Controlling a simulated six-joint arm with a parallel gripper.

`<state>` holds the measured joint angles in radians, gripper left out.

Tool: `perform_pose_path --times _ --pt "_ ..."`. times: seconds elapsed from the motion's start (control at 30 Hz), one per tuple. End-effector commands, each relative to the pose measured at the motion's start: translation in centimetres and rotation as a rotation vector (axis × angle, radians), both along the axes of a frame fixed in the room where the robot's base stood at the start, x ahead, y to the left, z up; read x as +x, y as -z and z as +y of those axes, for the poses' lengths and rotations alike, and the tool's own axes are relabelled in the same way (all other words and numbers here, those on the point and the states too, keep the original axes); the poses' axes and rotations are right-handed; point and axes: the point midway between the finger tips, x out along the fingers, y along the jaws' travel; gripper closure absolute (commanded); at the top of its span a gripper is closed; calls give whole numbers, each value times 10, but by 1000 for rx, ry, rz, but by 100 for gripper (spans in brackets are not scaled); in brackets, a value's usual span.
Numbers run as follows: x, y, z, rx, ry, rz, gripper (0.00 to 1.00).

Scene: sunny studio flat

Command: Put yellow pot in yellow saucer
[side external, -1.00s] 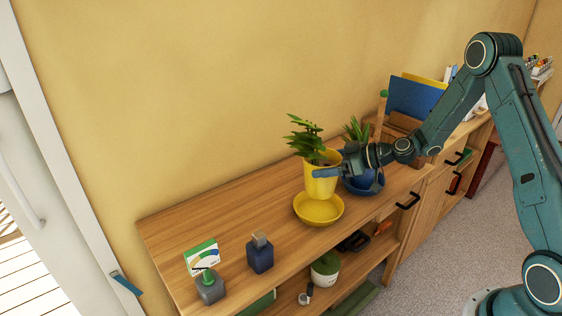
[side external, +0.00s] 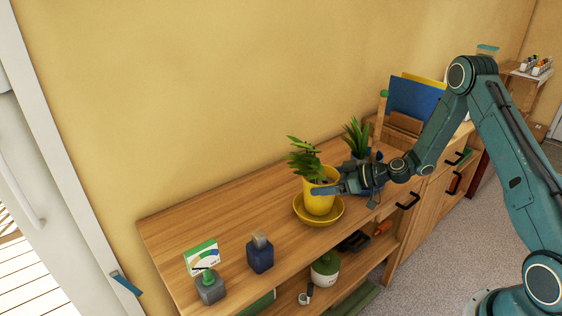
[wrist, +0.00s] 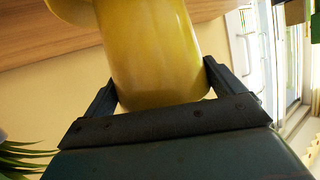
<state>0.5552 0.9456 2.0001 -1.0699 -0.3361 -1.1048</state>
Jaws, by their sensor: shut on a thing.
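The yellow pot (side external: 319,201) with a green leafy plant stands upright, its lower part inside the rim of the yellow saucer (side external: 331,219) on the wooden cabinet top. Whether its base touches the saucer floor cannot be told. My gripper (side external: 327,189) is shut on the pot near its upper part, coming from the right. In the wrist view my gripper's two fingers (wrist: 160,84) sit on either side of the yellow pot (wrist: 150,50), and a bit of the saucer (wrist: 70,9) shows at the top.
A blue pot (side external: 371,175) with a spiky plant stands right behind my gripper. A dark blue bottle (side external: 260,254), a grey bottle (side external: 210,288) and a small card (side external: 202,256) stand at the front left. The cabinet top (side external: 235,210) left of the saucer is clear.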

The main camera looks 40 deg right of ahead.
Motion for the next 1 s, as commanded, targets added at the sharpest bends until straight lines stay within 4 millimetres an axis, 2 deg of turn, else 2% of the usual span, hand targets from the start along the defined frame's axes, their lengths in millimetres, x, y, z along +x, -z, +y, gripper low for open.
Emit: perform_pose_path --times 0.2,0.63,0.67,0.7,1.0 --pt "1 11 -1 2 2 -8 76" --pt "1 13 0 1 2 -7 76" --pt "0 16 0 -2 1 -1 5" --pt "0 16 0 -2 1 -1 0" --pt "0 15 0 -1 1 -1 0"
